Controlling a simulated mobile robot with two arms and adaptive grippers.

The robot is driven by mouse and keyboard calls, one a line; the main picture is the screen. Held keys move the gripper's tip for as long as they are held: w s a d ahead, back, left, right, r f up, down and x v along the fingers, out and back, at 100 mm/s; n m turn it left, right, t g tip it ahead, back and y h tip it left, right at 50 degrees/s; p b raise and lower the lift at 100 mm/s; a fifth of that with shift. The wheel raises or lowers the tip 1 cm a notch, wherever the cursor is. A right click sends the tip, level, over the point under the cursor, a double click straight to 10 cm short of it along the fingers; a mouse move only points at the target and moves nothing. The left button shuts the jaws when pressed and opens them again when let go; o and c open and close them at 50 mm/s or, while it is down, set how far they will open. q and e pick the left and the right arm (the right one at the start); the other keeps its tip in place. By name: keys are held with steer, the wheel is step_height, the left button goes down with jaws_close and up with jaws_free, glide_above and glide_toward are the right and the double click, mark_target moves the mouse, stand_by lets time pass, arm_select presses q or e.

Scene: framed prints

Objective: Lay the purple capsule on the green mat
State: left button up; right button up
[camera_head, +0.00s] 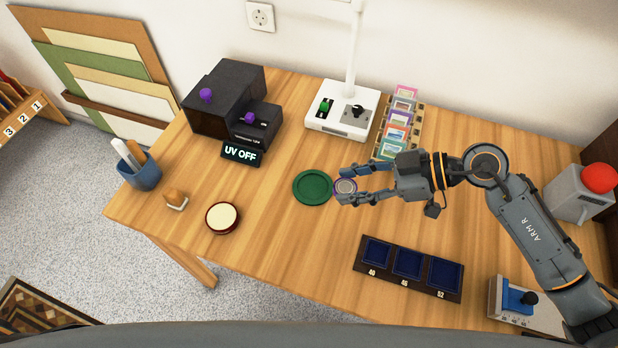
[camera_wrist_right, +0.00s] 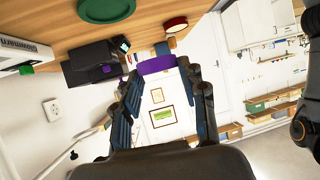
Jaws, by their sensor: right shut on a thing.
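The purple capsule (camera_head: 345,187) is a small round piece with a purple rim and a grey face, held between the fingertips of my right gripper (camera_head: 347,186). In the right wrist view the capsule (camera_wrist_right: 157,65) shows as a purple band between the two fingers. The green mat (camera_head: 312,187) is a round disc on the table just left of the capsule; it also shows in the right wrist view (camera_wrist_right: 106,10). In the head view the capsule is at the mat's right edge; I cannot tell its height above the table. My left gripper is not in view.
A dark tray (camera_head: 408,284) with blue compartments lies in front. A black UV box (camera_head: 222,98), a white lamp base (camera_head: 342,110) and a rack of small prints (camera_head: 400,122) stand behind. A round cream-topped pot (camera_head: 222,217) is at left. The table between pot and tray is clear.

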steer(key=w+a+f, duration=0.4)
steer(key=f, duration=0.1)
steer(key=w+a+f, duration=0.2)
steer(key=w, duration=0.1)
steer(key=shift+w+f+b, duration=0.1)
steer(key=shift+f+b, duration=0.1)
steer(key=shift+b, duration=0.2)
step_height(320, 180, down, 4)
steer(key=shift+w+a+r, duration=0.1)
steer(key=shift+w+r, duration=0.05)
steer(key=shift+r, duration=0.05)
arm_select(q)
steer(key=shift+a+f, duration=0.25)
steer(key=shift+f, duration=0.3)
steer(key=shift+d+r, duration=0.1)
arm_select(e)
steer(key=shift+f, duration=0.2)
